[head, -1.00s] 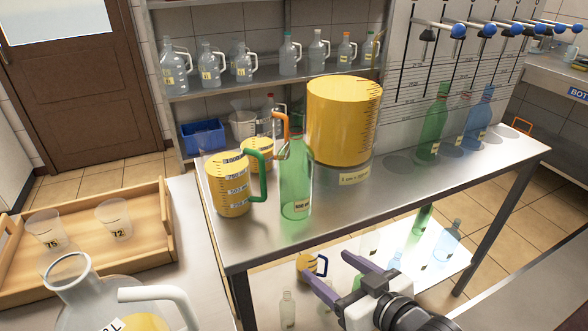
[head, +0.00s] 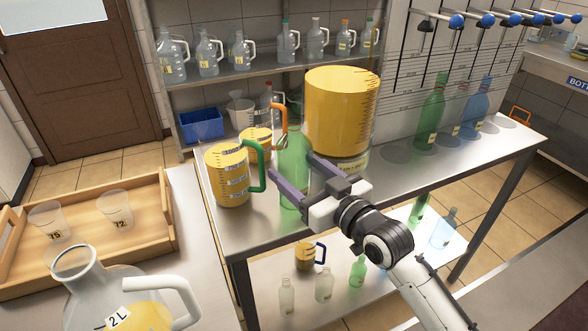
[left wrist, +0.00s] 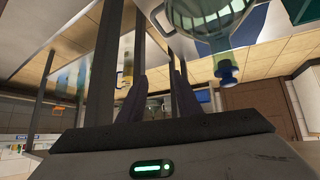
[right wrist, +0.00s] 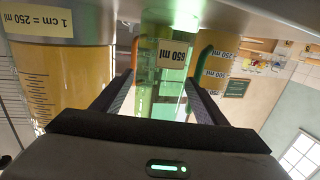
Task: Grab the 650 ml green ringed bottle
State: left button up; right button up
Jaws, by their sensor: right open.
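The green see-through bottle (head: 293,145) stands upright on the steel table, to the right of the green-handled jug.
The green-handled jug (head: 228,180) stands close left of the bottle. The orange-handled jug (head: 258,140) is behind it, and a large yellow-filled cylinder (head: 342,110) close right. Another green bottle (head: 432,112) stands farther right. Small bottles sit on the lower shelf (head: 265,300).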

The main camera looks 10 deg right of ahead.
jog(key=shift+x, duration=0.8)
jog(key=c, duration=0.9)
jog(key=shift+r, duration=0.15)
jog(key=shift+c, duration=0.8)
